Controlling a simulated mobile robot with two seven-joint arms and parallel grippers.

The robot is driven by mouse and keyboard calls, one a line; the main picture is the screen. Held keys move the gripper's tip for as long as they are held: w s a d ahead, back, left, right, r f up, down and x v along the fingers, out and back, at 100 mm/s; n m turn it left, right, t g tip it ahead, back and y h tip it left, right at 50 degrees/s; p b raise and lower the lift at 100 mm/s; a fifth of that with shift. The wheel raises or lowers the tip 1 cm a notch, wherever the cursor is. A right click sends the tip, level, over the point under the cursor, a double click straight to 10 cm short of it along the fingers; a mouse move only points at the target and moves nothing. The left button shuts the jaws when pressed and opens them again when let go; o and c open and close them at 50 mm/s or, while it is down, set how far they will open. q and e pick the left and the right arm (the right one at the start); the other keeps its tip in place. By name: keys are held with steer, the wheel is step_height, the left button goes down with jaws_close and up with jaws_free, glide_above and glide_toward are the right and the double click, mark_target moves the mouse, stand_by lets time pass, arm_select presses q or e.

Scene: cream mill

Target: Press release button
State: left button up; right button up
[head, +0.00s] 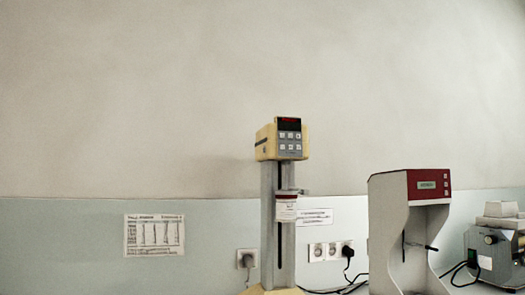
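A yellow control head (281,139) with a red display and several light buttons (290,142) on its dark front panel tops a grey column near the middle of the head view. Which button is the release button cannot be read. A red-and-white machine (409,228) stands to the right, with a small display (427,185) and a few small buttons (446,186) at its upper right. Neither of my grippers shows.
A grey machine (490,246) stands at the far right. Wall sockets (330,251) with black plugs and trailing cables lie between the machines. A paper chart (154,235) hangs on the wall at left. The left side has no objects standing in view.

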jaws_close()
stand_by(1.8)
